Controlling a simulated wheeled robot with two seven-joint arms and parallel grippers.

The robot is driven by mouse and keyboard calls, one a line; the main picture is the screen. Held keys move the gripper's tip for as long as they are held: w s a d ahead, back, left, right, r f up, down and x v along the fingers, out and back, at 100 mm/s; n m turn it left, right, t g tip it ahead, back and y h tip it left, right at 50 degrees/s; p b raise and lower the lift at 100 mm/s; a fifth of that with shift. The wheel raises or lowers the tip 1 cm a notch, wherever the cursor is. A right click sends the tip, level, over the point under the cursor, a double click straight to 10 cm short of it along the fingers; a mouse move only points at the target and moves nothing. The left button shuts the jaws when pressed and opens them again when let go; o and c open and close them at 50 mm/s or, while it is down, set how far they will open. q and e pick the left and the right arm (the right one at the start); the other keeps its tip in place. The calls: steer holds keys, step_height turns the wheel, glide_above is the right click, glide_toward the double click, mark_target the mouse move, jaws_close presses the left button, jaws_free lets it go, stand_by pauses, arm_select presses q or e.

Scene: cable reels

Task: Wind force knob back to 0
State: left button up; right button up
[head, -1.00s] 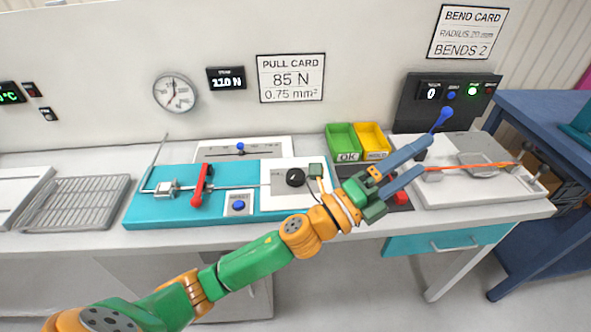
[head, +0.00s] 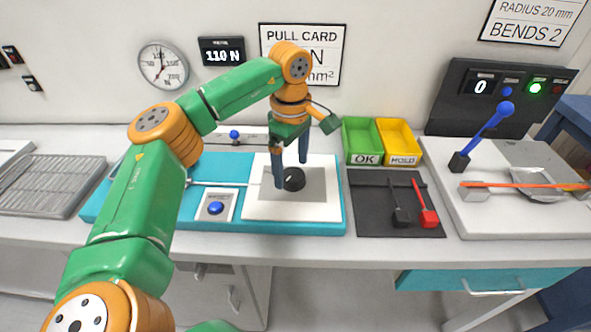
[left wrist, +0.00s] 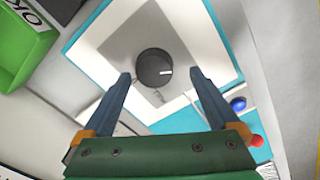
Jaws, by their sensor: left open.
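The force knob (head: 291,179) is a black round dial on a white panel (head: 325,208) of the teal pull tester. In the left wrist view the knob (left wrist: 155,67) carries a short white mark pointing right. My left gripper (head: 290,175) points down over the panel at the knob. Its fingers (left wrist: 160,75) are open and spread on either side of the knob, and nothing is between them but the dial; I cannot tell how high they are. The display (head: 222,50) above reads 110 N. My right gripper is not in view.
A blue button (head: 215,208) sits left of the panel. A black mat (head: 370,223) with a black and a red tool lies to the right. Green (head: 362,137) and yellow (head: 398,140) bins stand behind. The bend tester (head: 520,222) is at far right.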

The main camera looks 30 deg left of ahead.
mark_target(294, 177)
arm_select(q)
steer(key=shift+w+a+f, duration=0.1)
steer(key=shift+f, duration=0.45)
steer(key=shift+w+a+f, duration=0.1)
steer(key=shift+f, duration=0.4)
steer(key=shift+w+f, duration=0.25)
steer(key=shift+w, duration=0.15)
steer(key=shift+s+d+r, duration=0.15)
steer(key=shift+s, duration=0.1)
steer(key=c, duration=1.4)
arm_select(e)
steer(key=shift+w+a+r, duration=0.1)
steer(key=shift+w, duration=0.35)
